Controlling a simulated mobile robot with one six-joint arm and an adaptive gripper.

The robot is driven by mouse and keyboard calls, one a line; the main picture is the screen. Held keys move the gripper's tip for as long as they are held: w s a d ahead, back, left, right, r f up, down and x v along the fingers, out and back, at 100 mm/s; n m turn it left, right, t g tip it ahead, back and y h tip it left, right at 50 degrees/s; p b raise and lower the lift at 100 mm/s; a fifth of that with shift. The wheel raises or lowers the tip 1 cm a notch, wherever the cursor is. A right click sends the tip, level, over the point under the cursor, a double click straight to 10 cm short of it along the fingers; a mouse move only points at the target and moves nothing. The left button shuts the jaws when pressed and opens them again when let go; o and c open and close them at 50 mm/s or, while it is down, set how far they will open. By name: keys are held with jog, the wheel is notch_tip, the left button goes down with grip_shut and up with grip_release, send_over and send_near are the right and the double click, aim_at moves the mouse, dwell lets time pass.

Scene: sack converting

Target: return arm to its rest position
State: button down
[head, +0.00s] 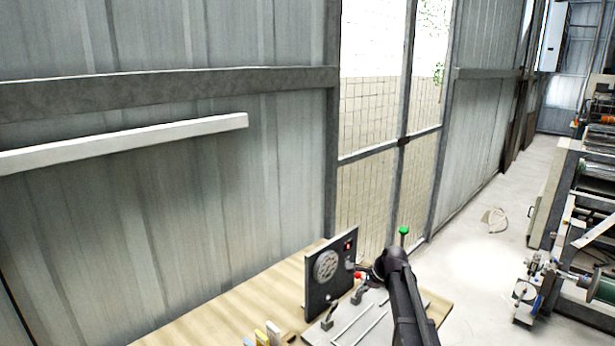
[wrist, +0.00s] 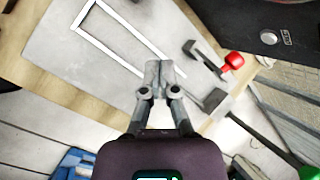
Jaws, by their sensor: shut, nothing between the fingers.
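My gripper (wrist: 160,72) shows in the wrist view with its two grey fingers shut together and nothing between them. It is over a grey plate (wrist: 75,48) with white lines, on a wooden bench (wrist: 18,65). My dark arm (head: 404,305) reaches over the right part of the bench in the head view, where the fingers cannot be made out. A lever with a red knob (wrist: 233,61) is to the right of the fingertips in the wrist view. The red knob also shows in the head view (head: 358,275), close beside my arm.
An upright dark panel (head: 322,278) with a round grille stands on the bench left of my arm. A green knob (head: 404,230) rises behind the arm. Corrugated wall (head: 170,190) lies beyond the bench. Machinery (head: 585,200) stands at right, with open floor (head: 480,265) between.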

jog(key=s+f+n+g+h, duration=0.1)
jog(key=s+n+g+h, duration=0.1)
jog(key=s+n, duration=0.6)
jog(key=s+f+n+g+h, duration=0.1)
jog(key=s+n, duration=0.8)
jog(key=s, duration=1.1)
jog(key=shift+a+f+g+h, duration=0.4)
jog(key=shift+f+h, duration=0.05)
jog(key=shift+h, duration=0.35)
jog(key=shift+w, duration=0.1)
